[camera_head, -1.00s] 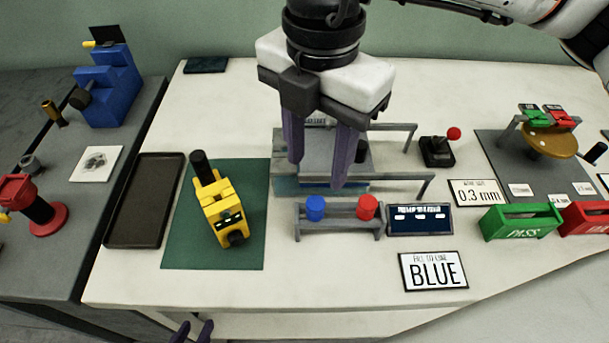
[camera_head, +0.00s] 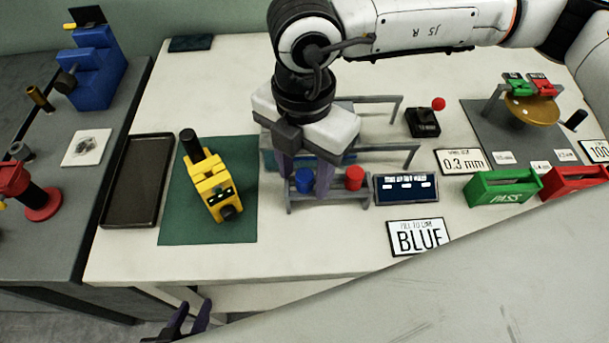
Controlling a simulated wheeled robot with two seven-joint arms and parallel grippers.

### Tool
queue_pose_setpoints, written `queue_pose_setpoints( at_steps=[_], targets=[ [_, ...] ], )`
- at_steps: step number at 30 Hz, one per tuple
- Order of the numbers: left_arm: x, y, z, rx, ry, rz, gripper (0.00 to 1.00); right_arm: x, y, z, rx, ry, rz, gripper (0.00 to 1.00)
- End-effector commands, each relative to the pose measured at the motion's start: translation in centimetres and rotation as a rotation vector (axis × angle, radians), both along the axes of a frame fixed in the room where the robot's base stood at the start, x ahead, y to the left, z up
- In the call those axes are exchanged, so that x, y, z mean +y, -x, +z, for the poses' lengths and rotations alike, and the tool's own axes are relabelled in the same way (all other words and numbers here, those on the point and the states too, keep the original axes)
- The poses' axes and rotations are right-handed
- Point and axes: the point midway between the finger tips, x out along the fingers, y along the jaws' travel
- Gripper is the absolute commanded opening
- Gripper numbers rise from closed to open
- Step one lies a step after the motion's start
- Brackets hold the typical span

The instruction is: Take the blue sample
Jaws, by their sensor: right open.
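The blue sample (camera_head: 304,181) is a short blue cylinder standing at the left of a small grey rack (camera_head: 330,199). A red cylinder (camera_head: 355,178) stands at the right of the same rack. My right gripper (camera_head: 305,177) points down at the rack, open. One purple finger is left of the blue sample and the other is between the blue and red cylinders. I cannot tell whether either finger touches the sample. My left gripper (camera_head: 194,314) is low at the bottom edge, in front of the table, its two purple fingers apart and empty.
A sign reading BLUE (camera_head: 418,238) lies in front of a dark display (camera_head: 406,188). A yellow device (camera_head: 210,188) stands on a green mat (camera_head: 180,229), beside a black tray (camera_head: 128,206). Grey rails (camera_head: 395,148) stand behind the rack. A green PASS bin (camera_head: 503,188) is to the right.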

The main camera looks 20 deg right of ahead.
Motion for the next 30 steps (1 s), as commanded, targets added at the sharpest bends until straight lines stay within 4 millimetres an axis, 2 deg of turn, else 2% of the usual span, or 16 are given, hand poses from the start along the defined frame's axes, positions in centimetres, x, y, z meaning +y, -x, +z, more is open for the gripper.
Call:
queue_pose_setpoints(
  at_steps=[1,8,17,20,30],
  targets=[
    [0.0,0.0,0.0,0.001,-0.001,0.001,0.31,0.0,0.0,0.0,0.0,0.0,0.0,0.4],
    [0.1,0.1,-0.1,0.004,-0.002,0.0,0.31,0.0,0.0,0.1,-0.001,-0.001,-0.001,0.01],
    [0.1,0.6,-0.4,0.013,-0.003,-0.001,0.31,0.0,-0.1,0.5,-0.003,-0.001,-0.001,0.01],
    [0.1,0.6,-0.6,0.014,-0.003,-0.001,0.31,0.0,-0.1,1.7,-0.004,-0.002,-0.001,0.01],
    [0.0,0.6,-1.0,0.014,-0.004,-0.003,0.31,0.1,-0.1,8.3,-0.004,-0.002,-0.002,0.01]
  ],
)
